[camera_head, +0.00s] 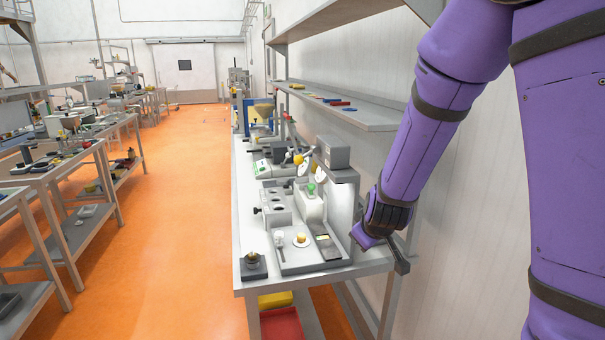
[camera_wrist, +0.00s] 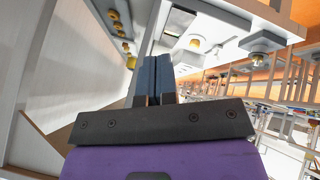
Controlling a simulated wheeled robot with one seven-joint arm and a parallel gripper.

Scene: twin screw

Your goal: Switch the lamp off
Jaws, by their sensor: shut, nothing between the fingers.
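I cannot single out a lamp for sure. A tall grey bench unit (camera_head: 338,190) with a box-shaped head stands at the front right of the white bench. In the wrist view, a pale panel (camera_wrist: 143,20) near the fingers carries a row of several brass-coloured round knobs (camera_wrist: 125,46); whether one is a lamp switch I cannot tell. My gripper (camera_wrist: 157,62) is shut and empty, its dark fingers pointing at the unit's side. In the head view it is right of the unit, close to the bench's right edge, its fingertips hard to make out. I see no contact.
The white bench (camera_head: 247,220) holds a small dark stand (camera_head: 253,266) and a tray with a yellow piece (camera_head: 301,239). A shelf (camera_head: 365,117) runs along the wall above. A red bin (camera_head: 281,325) is underneath. The orange floor (camera_head: 180,200) to the left is clear.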

